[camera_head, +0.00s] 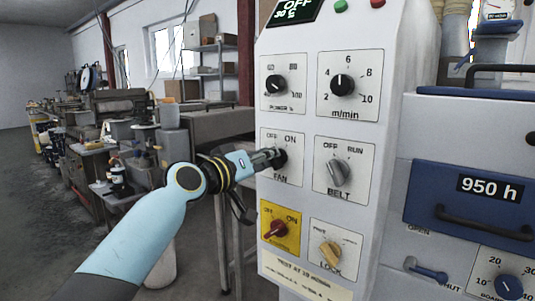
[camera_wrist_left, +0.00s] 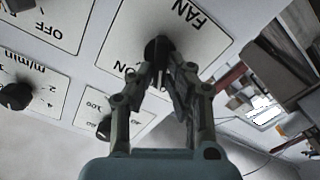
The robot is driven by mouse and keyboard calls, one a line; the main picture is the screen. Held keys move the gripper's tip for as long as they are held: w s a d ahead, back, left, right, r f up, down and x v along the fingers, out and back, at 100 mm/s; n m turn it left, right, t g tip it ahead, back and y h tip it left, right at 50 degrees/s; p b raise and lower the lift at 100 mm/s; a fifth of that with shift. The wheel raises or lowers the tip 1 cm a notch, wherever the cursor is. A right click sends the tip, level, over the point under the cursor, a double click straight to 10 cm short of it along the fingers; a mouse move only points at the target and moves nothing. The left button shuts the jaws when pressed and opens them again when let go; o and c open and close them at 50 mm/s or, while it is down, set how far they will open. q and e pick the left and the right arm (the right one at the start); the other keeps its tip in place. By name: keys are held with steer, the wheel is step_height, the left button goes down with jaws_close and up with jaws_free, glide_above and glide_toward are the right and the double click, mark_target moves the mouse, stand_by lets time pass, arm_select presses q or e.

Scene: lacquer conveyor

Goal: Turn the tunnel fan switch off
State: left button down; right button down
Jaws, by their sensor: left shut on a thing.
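The fan switch is a black rotary knob (camera_head: 280,157) on a white plate marked OFF, ON and FAN, on the left side of the grey control panel. My left gripper (camera_head: 266,159) reaches in from the left and is shut on this knob. In the left wrist view the knob (camera_wrist_left: 157,49) sits between the fingertips of my left gripper (camera_wrist_left: 166,76). The ON and FAN letters show beside it, upside down. The fingers cover much of the plate there, and I cannot tell which mark the knob points to. My right gripper is not in view.
Close by are the black power knob (camera_head: 276,85), the m/min knob (camera_head: 342,85), the grey belt switch (camera_head: 339,173), a red switch (camera_head: 275,229) on a yellow plate and a yellow lock knob (camera_head: 330,254). A blue drawer (camera_head: 465,195) is at right.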

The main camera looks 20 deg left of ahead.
arm_select(q)
steer(key=shift+n, duration=0.8)
stand_by(0.7)
steer(key=c, duration=1.3)
jaws_free()
steer(key=shift+a, duration=0.1)
steer(key=shift+c, duration=0.2)
steer(key=v, duration=1.2)
